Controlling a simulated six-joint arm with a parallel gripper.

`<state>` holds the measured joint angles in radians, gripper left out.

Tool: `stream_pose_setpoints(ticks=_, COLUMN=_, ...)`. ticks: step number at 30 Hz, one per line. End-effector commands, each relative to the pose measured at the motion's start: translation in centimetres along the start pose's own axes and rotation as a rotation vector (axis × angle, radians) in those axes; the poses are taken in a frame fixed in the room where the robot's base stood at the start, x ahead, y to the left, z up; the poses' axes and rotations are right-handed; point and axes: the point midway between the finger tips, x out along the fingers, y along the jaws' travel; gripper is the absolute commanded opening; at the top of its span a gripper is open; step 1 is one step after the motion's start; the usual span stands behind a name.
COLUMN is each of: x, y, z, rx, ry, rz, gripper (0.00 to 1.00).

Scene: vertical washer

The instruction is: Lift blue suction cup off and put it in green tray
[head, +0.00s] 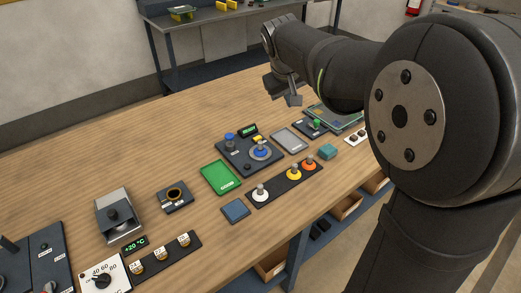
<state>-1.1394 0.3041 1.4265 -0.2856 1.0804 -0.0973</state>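The blue suction cup (261,150) sits on a round grey plate on a dark device panel (236,162) in the middle of the table, with a grey stem on top. The green tray (221,182) lies flat just left of the panel, and its surface looks empty. My gripper (287,97) hangs above the back of the table, beyond the panel and clear of the cup. It is small and dark here, and I cannot tell whether its fingers are open or shut.
A dark rack (278,186) holds white, yellow and orange cups in front of the panel. A blue knob (229,137) and a small display (248,130) stand on the panel. A grey tray (289,140) is at its right. The table's back left is clear.

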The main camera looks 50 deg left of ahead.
Motion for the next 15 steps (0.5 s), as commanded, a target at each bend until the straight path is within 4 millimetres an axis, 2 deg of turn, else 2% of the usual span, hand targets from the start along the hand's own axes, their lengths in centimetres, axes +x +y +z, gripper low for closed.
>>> stream_pose_setpoints(ticks=15, x=0.0, y=0.0, z=0.0, rx=0.0, ry=0.0, rz=0.0, gripper=0.02)
